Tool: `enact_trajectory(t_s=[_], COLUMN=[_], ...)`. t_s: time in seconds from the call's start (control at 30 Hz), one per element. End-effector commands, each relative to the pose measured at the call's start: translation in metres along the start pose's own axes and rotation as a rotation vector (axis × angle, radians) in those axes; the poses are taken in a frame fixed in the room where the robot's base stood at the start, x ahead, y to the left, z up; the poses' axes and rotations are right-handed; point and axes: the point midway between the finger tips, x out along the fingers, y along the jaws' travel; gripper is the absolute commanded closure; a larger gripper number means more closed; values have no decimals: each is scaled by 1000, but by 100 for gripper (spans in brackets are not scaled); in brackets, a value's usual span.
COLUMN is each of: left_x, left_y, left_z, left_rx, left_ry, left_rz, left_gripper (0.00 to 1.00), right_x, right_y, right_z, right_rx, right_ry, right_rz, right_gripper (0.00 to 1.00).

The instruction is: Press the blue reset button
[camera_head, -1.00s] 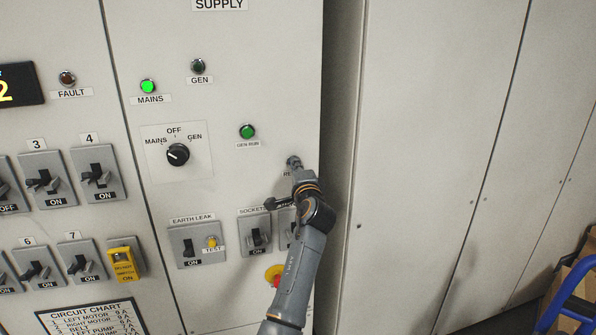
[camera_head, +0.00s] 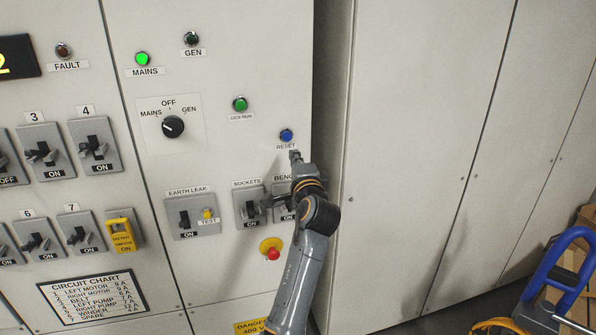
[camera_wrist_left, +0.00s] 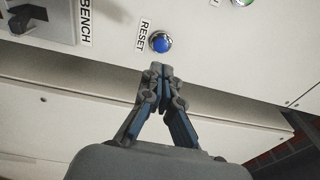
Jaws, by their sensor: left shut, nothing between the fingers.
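The blue reset button (camera_head: 287,135) is a small round button on the grey panel, with a RESET label just below it. It also shows in the left wrist view (camera_wrist_left: 160,42), beside its label. My left gripper (camera_head: 295,155) is shut and empty, with its tips just below the button in the head view. In the left wrist view my left gripper (camera_wrist_left: 161,68) has its fingertips together, close to the button with a small gap in the picture. I cannot tell how far the tips are from the panel face. My right gripper is not in view.
The BENCH switch (camera_head: 283,203) and SOCKETS switch (camera_head: 249,206) sit beside my left wrist. A red emergency button (camera_head: 272,252) is lower down. The green GEN RUN button (camera_head: 240,104) is up and left. Plain cabinet doors (camera_head: 425,150) stand to the right.

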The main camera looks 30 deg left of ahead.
Motion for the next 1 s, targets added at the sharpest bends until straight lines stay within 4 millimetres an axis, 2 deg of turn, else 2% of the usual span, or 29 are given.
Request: enact_trajectory(t_s=[0.1,0.23,0.4,0.83,0.93,1.0], left_x=[-18,-28,-31,-30,-30,-30], left_y=[2,1,0,0,12,35], left_z=[0,0,0,0,-6,-16], left_rx=[-2,-1,0,0,1,1], left_ry=[1,0,0,1,16,48], left_rz=[0,0,1,1,16,44], left_gripper=[100,100,100,100,100,100], right_x=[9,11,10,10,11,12], right_y=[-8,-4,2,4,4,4], right_z=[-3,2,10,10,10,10], right_rx=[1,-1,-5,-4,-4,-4], right_ry=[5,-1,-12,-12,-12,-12], right_rz=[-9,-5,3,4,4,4], right_gripper=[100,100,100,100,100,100])
